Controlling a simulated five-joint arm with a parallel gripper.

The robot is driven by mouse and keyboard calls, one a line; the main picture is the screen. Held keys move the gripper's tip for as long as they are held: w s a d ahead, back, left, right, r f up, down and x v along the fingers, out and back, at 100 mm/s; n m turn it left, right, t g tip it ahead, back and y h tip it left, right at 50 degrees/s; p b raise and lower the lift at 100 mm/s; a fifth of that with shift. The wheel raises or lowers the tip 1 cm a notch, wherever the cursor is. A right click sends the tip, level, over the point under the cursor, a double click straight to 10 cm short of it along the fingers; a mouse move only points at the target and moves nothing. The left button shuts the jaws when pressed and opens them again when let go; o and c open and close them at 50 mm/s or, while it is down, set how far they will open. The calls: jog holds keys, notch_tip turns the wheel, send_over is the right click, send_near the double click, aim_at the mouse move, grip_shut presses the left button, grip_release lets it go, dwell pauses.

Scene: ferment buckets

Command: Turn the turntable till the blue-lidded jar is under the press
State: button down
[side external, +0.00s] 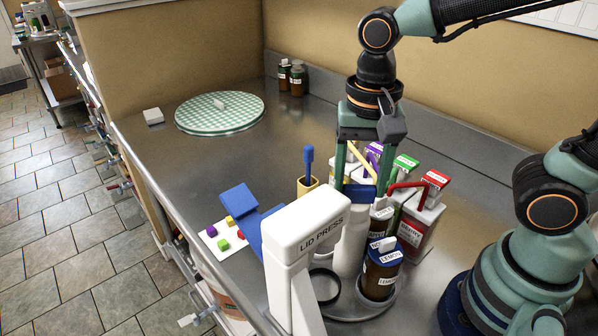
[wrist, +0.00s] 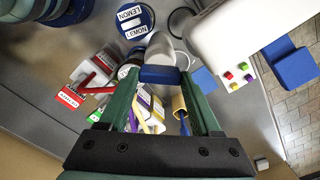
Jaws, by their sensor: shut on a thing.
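The blue-lidded jar (side external: 381,275), dark with white LEMON labels, stands upright near the front of the grey turntable (side external: 350,313). Its lid also shows at the top of the wrist view (wrist: 133,18). The white lid press (side external: 308,228) stands to the left of the jar, which looks beside the press head rather than under it. A black ring (side external: 312,288) lies below the press head. My gripper (side external: 362,183) is shut on a blue bar (wrist: 160,74) above a pale post near the turntable's middle. The press hides part of the turntable.
Labelled containers with red (side external: 438,180), green and purple tops crowd behind the jar. A wooden cup (side external: 307,186) holds a blue-handled tool. A white tray (side external: 210,243) with coloured cubes lies left.

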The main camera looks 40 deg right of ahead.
jog(key=shift+r, duration=0.1)
dwell(0.5)
jog(key=shift+c, duration=0.4)
grip_release()
notch_tip(320, 180, up, 12)
jog(key=w+d+f+n+t, duration=0.1)
jog(key=d+f+n, duration=0.1)
jog(key=d, duration=0.1)
jog(key=w+d+f+n+t, duration=0.1)
jog(key=d+f+n+t, duration=0.1)
jog(key=d+n, duration=0.1)
jog(key=w+d+f+n+t, duration=0.1)
jog(key=d+f+n+t, duration=0.1)
jog(key=d, duration=0.1)
jog(key=shift+w+f+n, duration=0.15)
jog(key=shift+f+n, duration=0.2)
jog(key=shift+n, duration=0.05)
jog(key=shift+w+d+f+n+t, duration=0.1)
jog(key=shift+d+f+n+t, duration=0.25)
jog(key=shift+d+n, duration=0.2)
